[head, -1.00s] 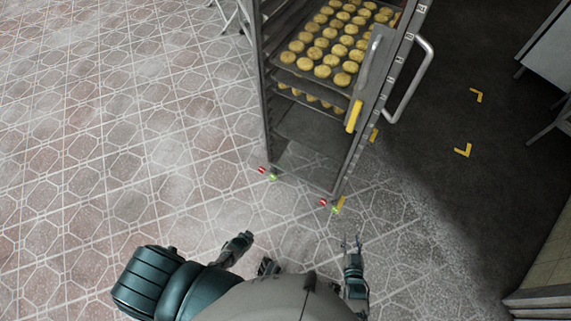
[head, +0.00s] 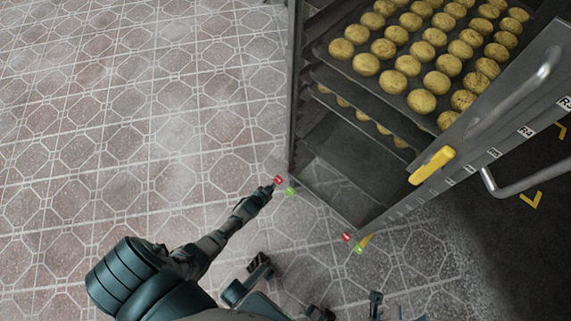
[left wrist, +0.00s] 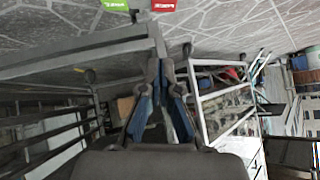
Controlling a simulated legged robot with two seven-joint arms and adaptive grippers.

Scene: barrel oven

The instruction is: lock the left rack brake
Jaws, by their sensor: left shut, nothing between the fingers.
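The rack's left brake is a red pedal (head: 279,180) beside a green pedal (head: 291,190), at the foot of the rack's left front corner. In the left wrist view, the green pedal (left wrist: 115,5) and red pedal (left wrist: 164,5) show at the top edge. My left gripper (head: 270,187) is shut and empty, its tips close to the red pedal; I cannot tell whether they touch. Its closed fingers (left wrist: 167,75) show in the left wrist view. My right gripper (head: 376,297) shows only partly at the bottom edge, and its opening is unclear.
The tall metal rack (head: 292,100) holds trays of yellow-brown buns (head: 421,101). Its right brake has a red pedal (head: 346,237) and a green pedal (head: 359,249). A yellow handle (head: 432,165) juts from the right post. The tiled floor at left is clear.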

